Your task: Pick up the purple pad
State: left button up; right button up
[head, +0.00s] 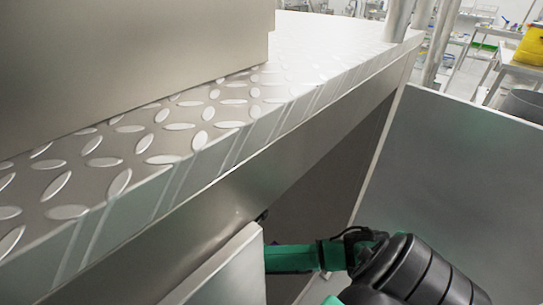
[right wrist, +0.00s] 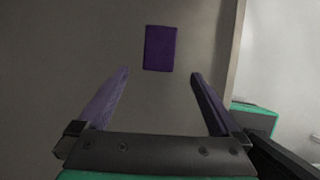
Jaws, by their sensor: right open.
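The purple pad (right wrist: 159,48) is a small dark purple rectangle, seen in the right wrist view against a grey-brown surface. It shows beyond the fingertips, roughly between the lines of the two fingers. My right gripper (right wrist: 158,74) is open, with nothing between its fingers. The fingers are apart from the pad in the picture; the exact distance cannot be told. In the head view my green and black right arm reaches under the raised platform, and its gripper is hidden behind a grey panel. The pad does not show in the head view. My left gripper is not in view.
A metal tread-plate platform (head: 232,100) crosses the head view, with a large grey box (head: 120,60) on it. A grey panel (head: 225,268) stands close to my right arm. Another large panel (head: 450,170) is at the right. A yellow container (head: 531,45) stands far back.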

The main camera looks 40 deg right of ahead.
jog(key=b+x, duration=0.3)
jog(key=x, duration=0.9)
jog(key=shift+a+f, duration=0.1)
jog(key=shift+f, duration=0.1)
jog(key=c, duration=1.3)
jog(key=shift+o, duration=0.2)
jog(key=shift+r, duration=0.6)
notch_tip(320, 180, up, 19)
jog(key=p, duration=0.5)
